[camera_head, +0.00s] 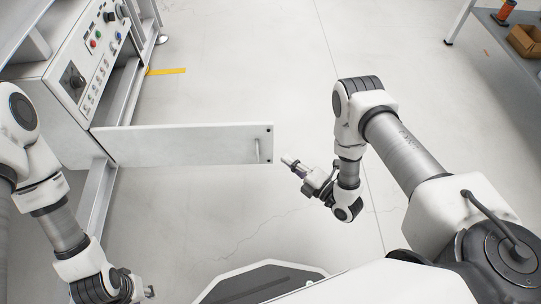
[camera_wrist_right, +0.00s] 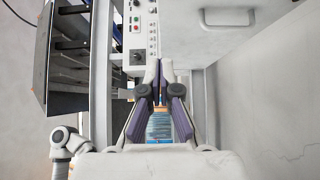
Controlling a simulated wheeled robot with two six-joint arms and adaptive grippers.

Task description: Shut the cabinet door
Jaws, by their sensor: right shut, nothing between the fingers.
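The cabinet door (camera_head: 190,145) is a white panel standing wide open, reaching right from the cabinet (camera_head: 70,85) at left. Its small bar handle (camera_head: 257,150) is near the free end and also shows at the top of the right wrist view (camera_wrist_right: 228,17). My right gripper (camera_head: 286,160) is shut and empty, just right of the door's free end. I cannot tell whether it touches the door. Its closed fingers (camera_wrist_right: 159,68) also show in the right wrist view. My left gripper (camera_head: 148,292) is at the bottom left, mostly hidden by its arm.
A control panel (camera_head: 100,45) with buttons and knobs is on the cabinet front. A yellow strip (camera_head: 167,71) lies on the floor. A grey table (camera_head: 490,40) with a cardboard box (camera_head: 525,40) stands at the upper right. The floor between is clear.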

